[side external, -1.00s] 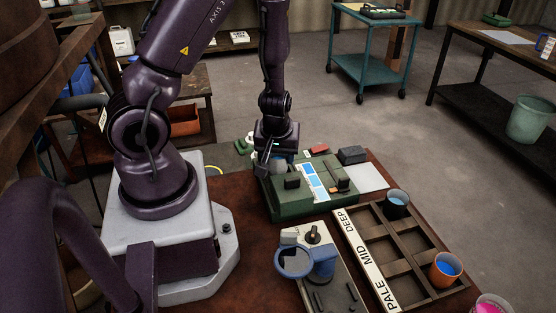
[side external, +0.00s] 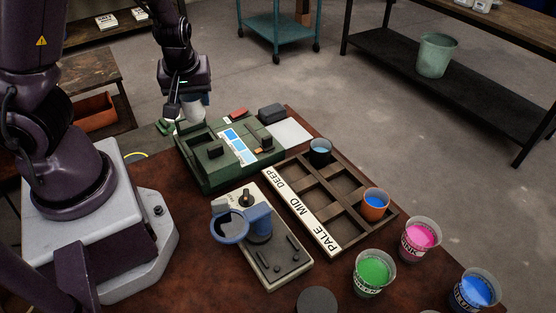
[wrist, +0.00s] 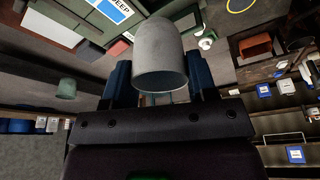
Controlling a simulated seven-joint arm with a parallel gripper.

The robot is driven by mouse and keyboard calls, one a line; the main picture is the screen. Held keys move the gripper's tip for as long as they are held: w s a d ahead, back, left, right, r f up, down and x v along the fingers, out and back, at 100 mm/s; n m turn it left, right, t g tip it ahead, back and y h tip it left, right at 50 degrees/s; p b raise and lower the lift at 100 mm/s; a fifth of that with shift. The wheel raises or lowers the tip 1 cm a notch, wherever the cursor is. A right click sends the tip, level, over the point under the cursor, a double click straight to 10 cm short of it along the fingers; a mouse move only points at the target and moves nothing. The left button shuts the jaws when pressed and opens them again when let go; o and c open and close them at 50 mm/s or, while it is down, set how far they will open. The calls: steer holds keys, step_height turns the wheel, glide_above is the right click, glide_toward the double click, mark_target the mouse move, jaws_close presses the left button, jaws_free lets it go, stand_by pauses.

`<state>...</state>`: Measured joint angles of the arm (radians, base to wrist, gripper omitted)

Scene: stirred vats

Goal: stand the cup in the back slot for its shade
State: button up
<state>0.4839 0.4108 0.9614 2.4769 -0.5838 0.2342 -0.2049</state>
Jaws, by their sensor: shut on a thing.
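My gripper (side external: 187,108) is shut on a light grey cup (side external: 199,112), above the back left end of the green machine (side external: 215,181). In the wrist view the cup (wrist: 163,52) sits between the blue fingers, its rim toward the camera; its contents are hidden. The rack (side external: 333,244) has rows marked DEEP, MID and PALE. The back MID slot (side external: 346,180) looks empty.
Blue shade patches (side external: 237,145) lie on the green machine. A grey unit with a blue ring (side external: 229,238) stands before the rack. Green (side external: 371,285), pink (side external: 415,252) and blue (side external: 472,304) cups stand right of it. A dark disc (side external: 317,300) lies at the front.

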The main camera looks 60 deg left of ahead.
steer(key=w+d+r+m+t+h, duration=0.2)
steer(key=w+d+r+m+h, duration=0.15)
steer(key=w+d+m, duration=0.85)
steer(key=s+d+f+n+g+y, duration=0.1)
steer(key=s+d+n+y, duration=0.2)
steer(key=s+d+n, duration=0.65)
steer(key=shift+m, duration=0.85)
steer(key=w+d+f, duration=0.1)
steer(key=w+f, duration=0.2)
steer(key=w+d+f, duration=0.2)
steer(key=w+f, duration=0.1)
steer(key=w, duration=0.1)
steer(key=w+d+f, duration=0.1)
steer(key=w+f, duration=0.2)
steer(key=w, duration=0.1)
steer(key=shift+w+d+f, duration=0.25)
steer(key=shift+d+f, duration=0.1)
steer(key=shift+w+d+f, duration=0.1)
steer(key=shift+w+f, duration=0.1)
steer(key=shift+f, duration=1.6)
